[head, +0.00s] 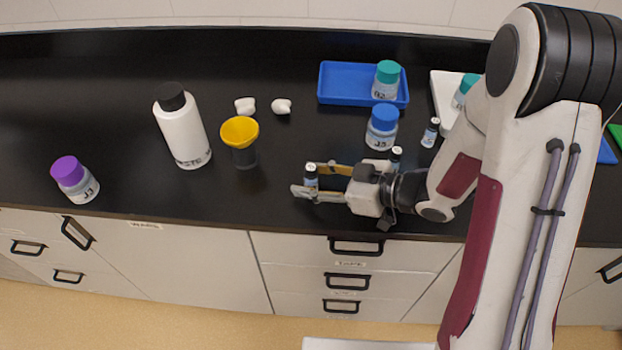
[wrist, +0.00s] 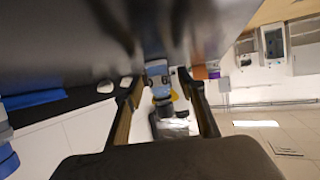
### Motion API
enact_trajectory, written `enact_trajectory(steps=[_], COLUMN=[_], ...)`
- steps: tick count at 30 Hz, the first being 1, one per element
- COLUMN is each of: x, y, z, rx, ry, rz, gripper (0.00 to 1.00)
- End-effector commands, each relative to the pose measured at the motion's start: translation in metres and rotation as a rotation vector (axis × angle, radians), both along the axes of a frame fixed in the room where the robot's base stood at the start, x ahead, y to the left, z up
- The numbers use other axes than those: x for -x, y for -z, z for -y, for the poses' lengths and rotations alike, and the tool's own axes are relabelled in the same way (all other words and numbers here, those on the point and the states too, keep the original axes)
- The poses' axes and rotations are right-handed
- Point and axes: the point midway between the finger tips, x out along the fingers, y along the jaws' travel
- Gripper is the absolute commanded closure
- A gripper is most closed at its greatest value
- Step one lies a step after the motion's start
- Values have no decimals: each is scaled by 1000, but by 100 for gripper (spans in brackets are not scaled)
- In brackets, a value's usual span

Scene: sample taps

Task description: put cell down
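My gripper (head: 308,178) reaches in from the right, low over the counter, with one finger on each side of the vial. In the wrist view the vial (wrist: 157,71) shows between the fingertips, with a narrow gap on both sides, so my gripper (wrist: 160,82) looks open around it. Part of the vial is hidden by a finger in the head view.
A yellow funnel (head: 239,131) and a white bottle (head: 184,134) stand left of my gripper. A blue tray (head: 340,85) lies further back.

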Motion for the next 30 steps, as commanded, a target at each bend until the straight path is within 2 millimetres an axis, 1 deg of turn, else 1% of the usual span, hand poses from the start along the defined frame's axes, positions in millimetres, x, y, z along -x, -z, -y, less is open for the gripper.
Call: enact_trajectory(steps=[5, 6, 8, 9, 10, 23, 30], x=[0, 0, 0, 0, 0, 0, 0], y=[0, 0, 0, 0, 0, -2, -11], z=[0, 0, 0, 0, 0, 0, 0], rx=[0, 0, 0, 0, 0, 0, 0], ry=[0, 0, 0, 0, 0, 0, -1], rz=[0, 0, 0, 0, 0, 1, 2], gripper=[60, 71, 86, 97, 100, 100, 100])
